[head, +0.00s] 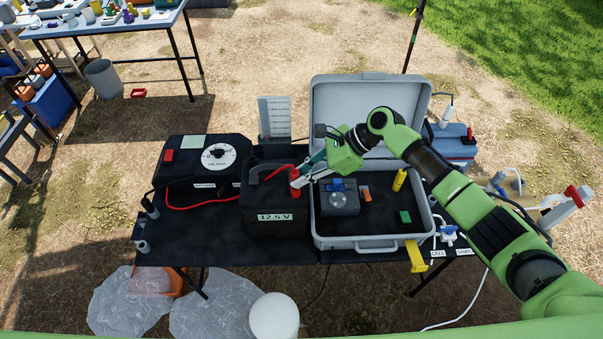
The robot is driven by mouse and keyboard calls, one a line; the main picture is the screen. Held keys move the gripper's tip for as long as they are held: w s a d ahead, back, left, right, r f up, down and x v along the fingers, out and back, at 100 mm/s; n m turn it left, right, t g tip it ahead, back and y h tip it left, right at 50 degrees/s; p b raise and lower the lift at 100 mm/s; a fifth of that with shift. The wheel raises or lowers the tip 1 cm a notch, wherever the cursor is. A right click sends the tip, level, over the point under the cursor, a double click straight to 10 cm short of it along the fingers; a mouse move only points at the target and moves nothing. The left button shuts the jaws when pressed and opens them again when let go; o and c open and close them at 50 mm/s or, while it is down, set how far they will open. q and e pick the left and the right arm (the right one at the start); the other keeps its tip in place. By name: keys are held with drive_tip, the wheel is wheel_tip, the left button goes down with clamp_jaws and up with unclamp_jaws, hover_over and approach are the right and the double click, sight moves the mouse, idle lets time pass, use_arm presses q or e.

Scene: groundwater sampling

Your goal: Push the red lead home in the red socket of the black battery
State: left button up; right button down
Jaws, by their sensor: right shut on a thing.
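The black battery (276,221) stands in the middle of the dark table, with a "12.5 V" label on its front. The red lead (195,208) runs from the black control box on the left to the battery, and a red loop of it arches over the battery's top. My right gripper (299,181) is at the battery's top right corner, shut on the red plug (295,190) of the lead. The plug is at the battery's top; how deep it sits cannot be told. The red socket is hidden by the plug and gripper. My left gripper is out of view.
The control box (219,157) with a white dial stands left of the battery. An open grey case (366,243) with a dark device (339,198) inside stands close on the right. A grey upright block (274,118) is behind the battery. My right arm crosses over the case.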

drive_tip(key=shift+f, duration=0.15)
drive_tip(key=c, duration=1.8)
unclamp_jaws()
drive_tip(key=shift+c, duration=0.2)
drive_tip(key=v, duration=1.2)
